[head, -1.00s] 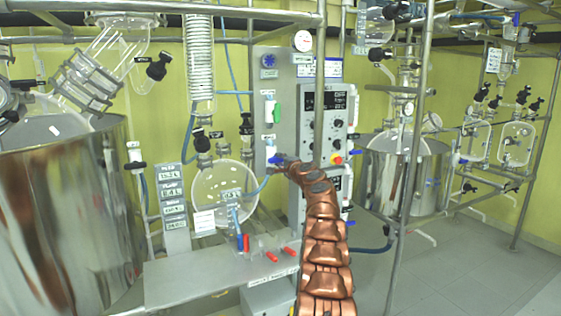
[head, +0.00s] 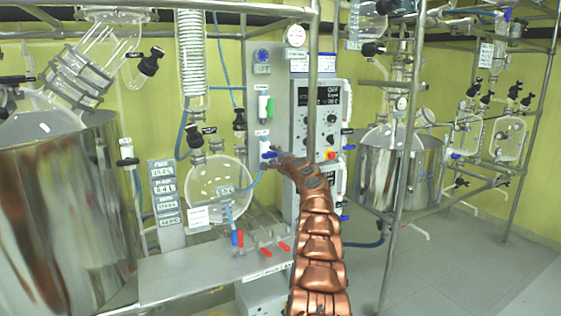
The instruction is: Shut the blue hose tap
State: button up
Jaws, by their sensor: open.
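A small tap with a blue handle (head: 267,155) sits on the grey upright panel in the head view, below a tap with a green handle. A blue hose (head: 259,181) runs from below it, down and to the left. My gripper (head: 274,155) is open at this blue handle, reaching it from the right, with its fingers close around or beside it. I cannot tell whether they touch it. The fingers hide part of the tap, and the handle's exact angle is too small to read.
A tap with a green handle (head: 270,107) is just above. A control box (head: 322,115) with a red button and a vertical metal pole (head: 312,80) are close right.

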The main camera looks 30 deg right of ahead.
jog(key=shift+s+r, duration=0.25)
jog(key=shift+s, duration=0.5)
jog(key=shift+s+a+f, duration=0.2)
jog(key=shift+s+a, duration=0.05)
jog(key=shift+s, duration=0.35)
jog(key=shift+s+r, duration=0.2)
jog(key=shift+s, duration=0.75)
jog(key=shift+s+a+f, duration=0.15)
jog(key=shift+s+f, duration=0.1)
jog(key=shift+s, duration=0.3)
send_near(274, 154)
jog(key=shift+s+a+f, duration=0.1)
jog(key=shift+s+f, duration=0.15)
jog(key=shift+s, duration=0.7)
